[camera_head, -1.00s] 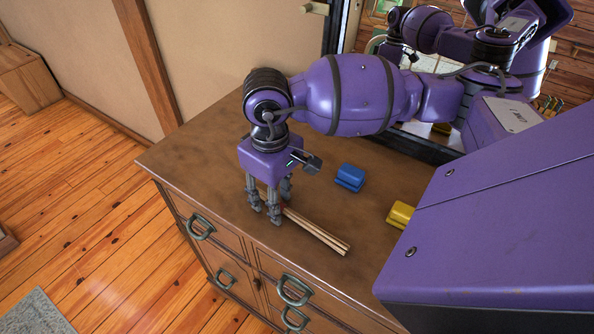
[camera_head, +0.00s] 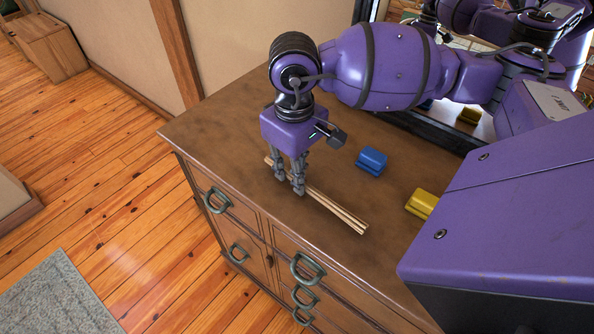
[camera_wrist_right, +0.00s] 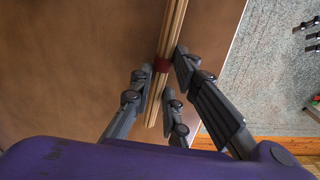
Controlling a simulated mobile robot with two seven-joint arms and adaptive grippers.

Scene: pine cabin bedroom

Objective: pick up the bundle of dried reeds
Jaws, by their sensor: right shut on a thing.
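The bundle of dried reeds (camera_head: 335,208) is a thin sheaf of pale tan stalks, near the front edge of the brown dresser top (camera_head: 225,125). My right gripper (camera_head: 289,186) points down and is shut on the bundle near its middle. In the right wrist view the stalks (camera_wrist_right: 175,32) run between the fingers, with a dark red band (camera_wrist_right: 162,65) around them at the grip. I cannot tell whether the bundle touches the wood or hangs just above it. My left gripper is not in view.
A blue block-like object (camera_head: 372,160) and a yellow one (camera_head: 421,204) lie on the dresser to the right of the bundle. A dark-framed mirror (camera_head: 425,128) stands at the back and reflects my arm. A grey rug (camera_head: 58,295) lies on the plank floor.

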